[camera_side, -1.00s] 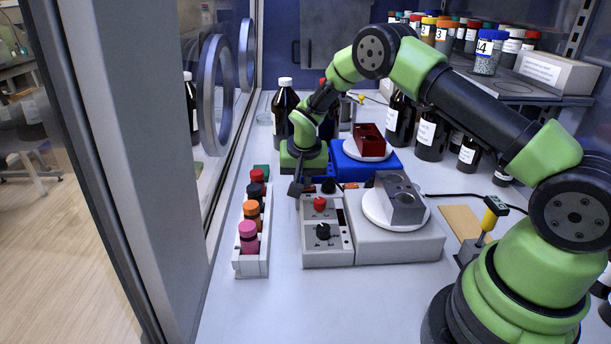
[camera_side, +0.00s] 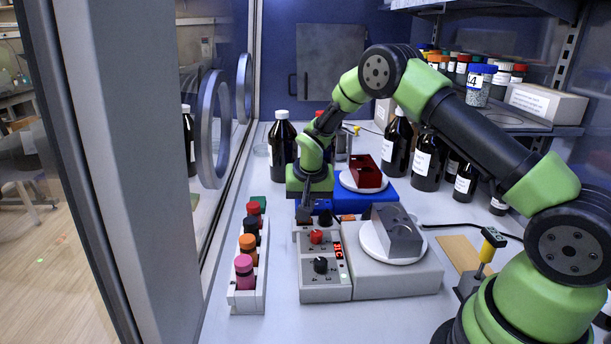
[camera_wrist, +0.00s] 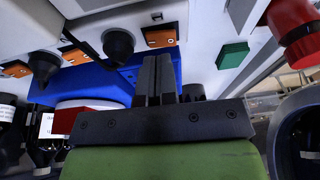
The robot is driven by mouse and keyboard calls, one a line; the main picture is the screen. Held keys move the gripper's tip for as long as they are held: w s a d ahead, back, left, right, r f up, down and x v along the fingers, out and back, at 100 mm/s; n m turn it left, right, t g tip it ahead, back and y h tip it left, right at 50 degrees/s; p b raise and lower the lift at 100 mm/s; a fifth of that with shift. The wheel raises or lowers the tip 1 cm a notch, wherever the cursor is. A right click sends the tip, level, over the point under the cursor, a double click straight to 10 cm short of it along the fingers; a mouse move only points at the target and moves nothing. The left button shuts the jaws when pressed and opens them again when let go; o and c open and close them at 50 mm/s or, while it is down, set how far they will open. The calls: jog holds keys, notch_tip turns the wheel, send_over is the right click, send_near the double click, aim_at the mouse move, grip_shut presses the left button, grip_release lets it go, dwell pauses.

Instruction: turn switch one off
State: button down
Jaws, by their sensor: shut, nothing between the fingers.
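My gripper (camera_side: 304,214) is shut and empty, pointing down at the back left corner of the grey control box (camera_side: 325,287). Its closed fingers show in the wrist view (camera_wrist: 157,80), in front of the blue unit. Orange switches show in the wrist view: one right of a black knob (camera_wrist: 160,38), one left of it (camera_wrist: 77,52). The fingertips appear just below the right-hand one; I cannot tell whether they touch anything. No switch numbers are readable. The box carries a red knob (camera_side: 316,237), a black knob (camera_side: 320,265) and a lit red display (camera_side: 338,250).
A rack (camera_side: 245,301) of coloured-cap vials stands left of the box. A round white plate with a grey block (camera_side: 397,235) is on the right, and a blue unit (camera_side: 375,190) with a red block (camera_side: 367,173) is behind. Dark bottles (camera_side: 282,145) stand further back.

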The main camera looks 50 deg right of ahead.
jog(key=w+v, duration=0.1)
jog(key=v, duration=1.1)
jog(key=shift+w+a, duration=0.1)
jog(key=shift+s+r, duration=0.1)
jog(key=shift+s, duration=0.1)
jog(key=x, duration=1.2)
jog(key=shift+s+a+f, duration=0.2)
jog(key=shift+a+f, duration=0.15)
jog(key=shift+f, duration=0.05)
jog(key=shift+w+f, duration=0.1)
jog(key=shift+f, duration=0.55)
jog(key=shift+f, duration=0.1)
